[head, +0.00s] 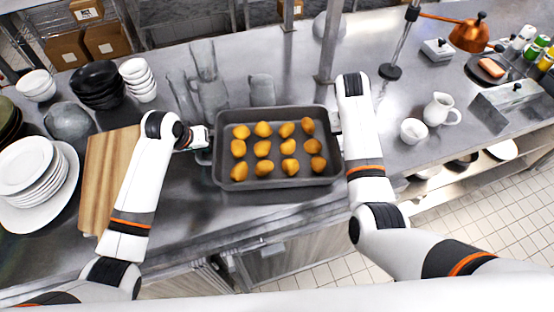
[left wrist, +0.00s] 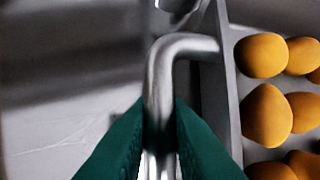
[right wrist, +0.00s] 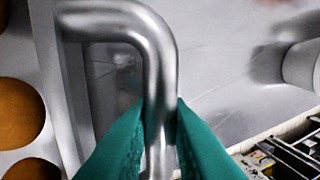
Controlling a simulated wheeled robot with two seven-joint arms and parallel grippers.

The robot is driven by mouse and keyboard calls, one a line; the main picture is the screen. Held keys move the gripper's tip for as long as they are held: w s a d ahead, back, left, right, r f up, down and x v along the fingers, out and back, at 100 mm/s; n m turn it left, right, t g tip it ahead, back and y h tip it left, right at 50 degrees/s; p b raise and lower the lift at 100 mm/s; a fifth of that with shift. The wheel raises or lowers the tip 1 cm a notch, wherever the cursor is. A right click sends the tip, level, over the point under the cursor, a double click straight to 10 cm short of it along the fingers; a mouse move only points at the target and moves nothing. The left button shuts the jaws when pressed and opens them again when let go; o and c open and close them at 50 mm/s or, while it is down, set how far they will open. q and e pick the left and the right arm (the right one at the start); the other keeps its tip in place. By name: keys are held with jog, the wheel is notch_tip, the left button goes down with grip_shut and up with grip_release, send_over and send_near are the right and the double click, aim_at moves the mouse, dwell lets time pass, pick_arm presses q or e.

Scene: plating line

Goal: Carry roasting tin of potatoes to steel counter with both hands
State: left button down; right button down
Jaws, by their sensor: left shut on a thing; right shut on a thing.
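The roasting tin (head: 276,181) is a dark grey rectangular pan at the middle of the head view, over the steel counter (head: 415,160). Several golden potatoes (head: 263,148) lie in rows inside it. My left gripper (head: 205,140) is shut on the tin's left handle, a bent metal bar (left wrist: 160,80) between its green fingers in the left wrist view. My right gripper (right wrist: 160,125) is shut on the right handle (right wrist: 150,35) in the right wrist view; in the head view my right arm mostly hides it. The tin looks about level. I cannot tell whether it touches the counter.
Glass jugs (head: 207,80) stand just behind the tin. A wooden board (head: 100,165), a plate stack (head: 35,170) and bowls (head: 97,82) are at the left. A post (head: 328,50) rises behind.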

pick_arm(q)
jog(key=shift+d+f+b, duration=0.1)
jog(key=shift+f+b, duration=0.4)
jog(key=shift+f, duration=0.05)
pick_arm(e)
jog(key=shift+f, duration=0.55)
pick_arm(q)
jog(key=c, duration=1.4)
grip_release()
jog(key=shift+s+r, duration=0.1)
pick_arm(e)
jog(key=c, duration=1.4)
grip_release()
jog(key=shift+s+r, duration=0.1)
jog(key=shift+r, duration=0.05)
pick_arm(q)
jog(key=shift+o, duration=0.2)
pick_arm(e)
jog(key=shift+o, duration=0.2)
jog(key=shift+r, duration=0.1)
pick_arm(q)
jog(key=v, duration=1.2)
pick_arm(e)
jog(key=v, duration=0.7)
jog(key=shift+r, duration=0.2)
